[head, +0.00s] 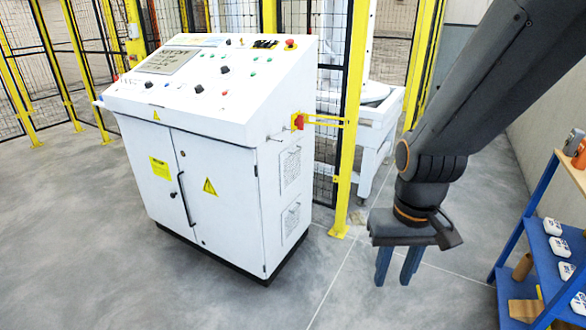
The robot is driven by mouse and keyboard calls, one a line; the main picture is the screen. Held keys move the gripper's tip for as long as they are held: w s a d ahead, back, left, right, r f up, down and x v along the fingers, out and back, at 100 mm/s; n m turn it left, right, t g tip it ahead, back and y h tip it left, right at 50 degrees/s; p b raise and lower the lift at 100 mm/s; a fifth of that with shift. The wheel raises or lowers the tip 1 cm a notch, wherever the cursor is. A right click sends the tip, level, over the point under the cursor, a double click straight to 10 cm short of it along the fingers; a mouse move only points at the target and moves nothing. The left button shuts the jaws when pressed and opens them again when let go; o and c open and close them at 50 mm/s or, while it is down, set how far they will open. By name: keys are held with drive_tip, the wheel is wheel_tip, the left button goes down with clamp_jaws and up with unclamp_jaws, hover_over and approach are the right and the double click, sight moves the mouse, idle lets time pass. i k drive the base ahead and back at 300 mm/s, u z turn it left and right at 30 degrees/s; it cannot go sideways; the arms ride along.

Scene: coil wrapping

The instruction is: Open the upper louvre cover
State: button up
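The upper louvre cover (290,169) is a white slatted panel on the right side wall of the white control cabinet (222,205). It appears closed and flush with the wall. A second louvre cover (290,221) sits below it on the same wall. My gripper (394,278) points down over the floor, right of the cabinet and lower in the picture than the upper cover. Its two blue-grey fingers are apart with nothing visible between them. It touches neither cover.
A blue shelf (535,215) with small items stands at the right. Grey floor (330,285) is clear in front.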

sight(291, 159)
drive_tip(key=k, duration=0.65)
drive_tip(key=u, duration=0.25)
drive_tip(key=i, duration=1.7)
drive_tip(key=z, duration=0.6)
